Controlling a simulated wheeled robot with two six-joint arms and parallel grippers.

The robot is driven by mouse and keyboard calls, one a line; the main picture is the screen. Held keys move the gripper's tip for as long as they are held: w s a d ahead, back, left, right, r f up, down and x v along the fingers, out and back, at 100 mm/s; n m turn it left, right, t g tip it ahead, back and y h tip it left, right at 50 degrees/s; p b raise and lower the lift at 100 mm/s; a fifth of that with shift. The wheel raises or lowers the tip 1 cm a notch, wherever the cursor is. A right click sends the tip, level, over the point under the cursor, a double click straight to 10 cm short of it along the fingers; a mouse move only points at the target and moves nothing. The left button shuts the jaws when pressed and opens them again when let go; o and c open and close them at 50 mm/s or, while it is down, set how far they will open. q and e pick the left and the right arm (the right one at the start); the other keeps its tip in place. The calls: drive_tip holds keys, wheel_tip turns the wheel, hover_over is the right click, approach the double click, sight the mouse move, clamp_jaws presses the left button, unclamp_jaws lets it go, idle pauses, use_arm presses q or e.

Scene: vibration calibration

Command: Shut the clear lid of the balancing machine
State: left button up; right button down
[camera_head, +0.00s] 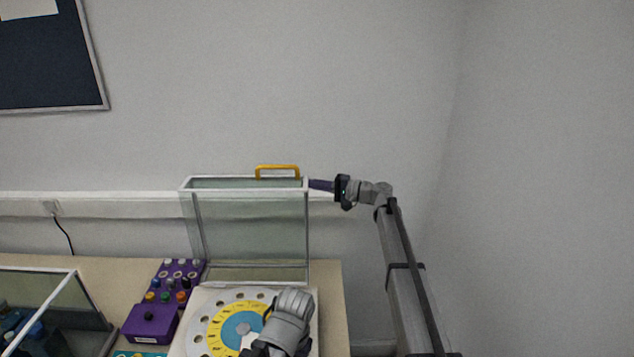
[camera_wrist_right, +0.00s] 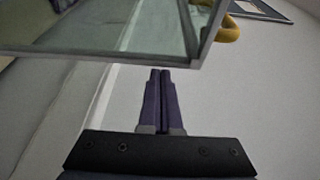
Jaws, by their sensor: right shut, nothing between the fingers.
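The clear lid (camera_head: 255,235) of the balancing machine stands raised at the back of the machine, a glass box with a pale frame. Its yellow handle (camera_head: 278,168) is on the top edge; it also shows in the right wrist view (camera_wrist_right: 228,30). The machine's base (camera_head: 205,300) below has a yellow and blue dial (camera_head: 225,330), partly hidden by a grey part of my arm. My right gripper (camera_head: 312,184) is shut and empty at the lid's upper right corner. In the right wrist view its fingertips (camera_wrist_right: 160,72) lie close to the lid's frame; contact is unclear. My left gripper's fingers do not show.
A purple box (camera_head: 150,322) and a purple panel with coloured knobs (camera_head: 178,280) stand left of the machine. A glass-sided case (camera_head: 75,310) is at the far left. The wall is close behind the table (camera_head: 115,268).

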drive_tip(key=shift+s, duration=0.65)
